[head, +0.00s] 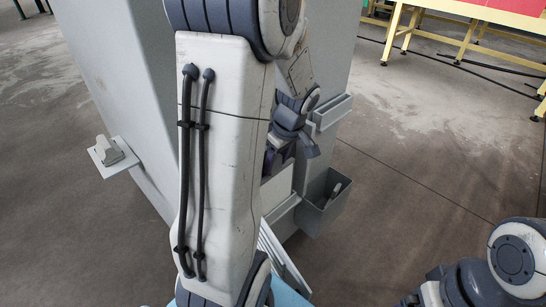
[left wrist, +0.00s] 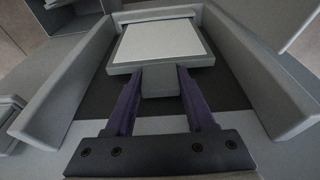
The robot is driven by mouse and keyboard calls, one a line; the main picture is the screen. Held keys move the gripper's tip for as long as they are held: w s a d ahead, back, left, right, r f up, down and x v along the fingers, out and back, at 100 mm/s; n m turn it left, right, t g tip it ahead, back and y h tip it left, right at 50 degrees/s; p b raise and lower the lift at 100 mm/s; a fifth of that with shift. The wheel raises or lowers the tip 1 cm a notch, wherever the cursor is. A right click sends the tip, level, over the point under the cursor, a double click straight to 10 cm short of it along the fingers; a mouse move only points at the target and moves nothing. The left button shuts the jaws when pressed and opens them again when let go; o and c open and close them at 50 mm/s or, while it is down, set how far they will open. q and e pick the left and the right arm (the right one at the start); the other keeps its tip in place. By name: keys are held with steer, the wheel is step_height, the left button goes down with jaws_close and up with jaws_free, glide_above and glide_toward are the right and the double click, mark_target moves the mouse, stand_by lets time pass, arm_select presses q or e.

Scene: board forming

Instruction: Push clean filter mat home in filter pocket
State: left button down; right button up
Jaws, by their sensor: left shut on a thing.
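In the left wrist view the filter mat (left wrist: 160,42) is a flat white panel with a thin grey frame. A short grey tab (left wrist: 160,84) sticks out from its near edge. My left gripper (left wrist: 161,74) is shut on this tab, one purple finger on each side. The mat lies between the raised grey walls of the filter pocket (left wrist: 62,76), near its far end. Whether it touches the far wall cannot be told. In the head view my left gripper (head: 290,150) is at the grey cabinet's side, and my arm hides the pocket and mat. Only part of my right arm shows.
An open grey bin (head: 322,204) hangs on the grey cabinet (head: 118,60), close to my left gripper, with a small grey thing inside. A pale plate with a grey block (head: 113,152) is at the left. A yellow-framed table (head: 480,12) stands far back right.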

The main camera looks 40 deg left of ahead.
arm_select(q)
step_height(320, 180, down, 3)
steer(key=shift+r, duration=0.15)
arm_select(e)
step_height(320, 180, down, 2)
steer(key=shift+f, duration=0.1)
arm_select(q)
steer(key=shift+w, duration=0.1)
steer(key=shift+c, duration=0.8)
jaws_free()
steer(key=p+v, duration=0.8)
steer(key=v, duration=0.2)
steer(key=shift+a, duration=0.25)
arm_select(e)
step_height(320, 180, up, 7)
steer(key=d, duration=0.1)
steer(key=shift+w, duration=0.2)
